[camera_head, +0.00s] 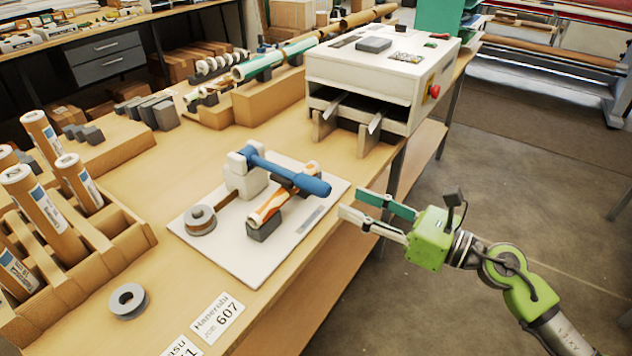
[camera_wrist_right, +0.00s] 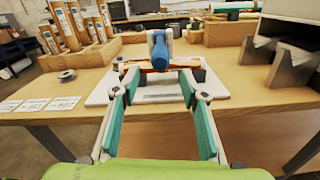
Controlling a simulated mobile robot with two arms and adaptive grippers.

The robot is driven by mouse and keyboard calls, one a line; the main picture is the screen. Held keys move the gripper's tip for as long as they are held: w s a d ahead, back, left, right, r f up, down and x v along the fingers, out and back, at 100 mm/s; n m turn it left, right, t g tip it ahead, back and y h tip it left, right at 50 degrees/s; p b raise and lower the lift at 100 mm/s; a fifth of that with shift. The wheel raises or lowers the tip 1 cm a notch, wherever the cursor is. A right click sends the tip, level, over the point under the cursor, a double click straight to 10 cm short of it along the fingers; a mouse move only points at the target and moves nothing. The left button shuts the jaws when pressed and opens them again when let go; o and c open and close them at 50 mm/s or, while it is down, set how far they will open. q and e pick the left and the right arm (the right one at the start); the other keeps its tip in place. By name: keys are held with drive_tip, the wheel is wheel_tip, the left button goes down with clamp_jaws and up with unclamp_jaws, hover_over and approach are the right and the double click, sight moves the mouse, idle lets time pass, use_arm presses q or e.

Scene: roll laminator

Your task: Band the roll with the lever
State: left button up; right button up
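A white base plate (camera_head: 285,259) lies on the bench and carries a white post (camera_head: 243,181) with a blue lever (camera_head: 290,172). The lever slants down to the right, its end pointing off the plate's right side. A white and orange roll (camera_head: 267,206) rests on dark grey blocks (camera_head: 263,231) beneath the lever, partly hidden by it. My right gripper (camera_head: 352,202) is open and empty, just right of the plate and apart from the lever. In the right wrist view the blue lever end (camera_wrist_right: 160,56) lies ahead between the open fingers. My left gripper is not in view.
A grey ring-shaped roll (camera_head: 201,220) sits on the plate's left corner. Another ring (camera_head: 128,301) lies near a label card (camera_head: 217,317). A divided crate (camera_head: 128,243) holds several wrapped rolls. The white laminator (camera_head: 375,68) stands behind. Open floor lies right of the bench edge.

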sight(316, 185)
drive_tip(key=p+x, duration=0.2)
drive_tip(key=x, duration=0.8)
drive_tip(key=shift+w+p, duration=0.1)
drive_tip(key=shift+p, duration=0.25)
clamp_jaws()
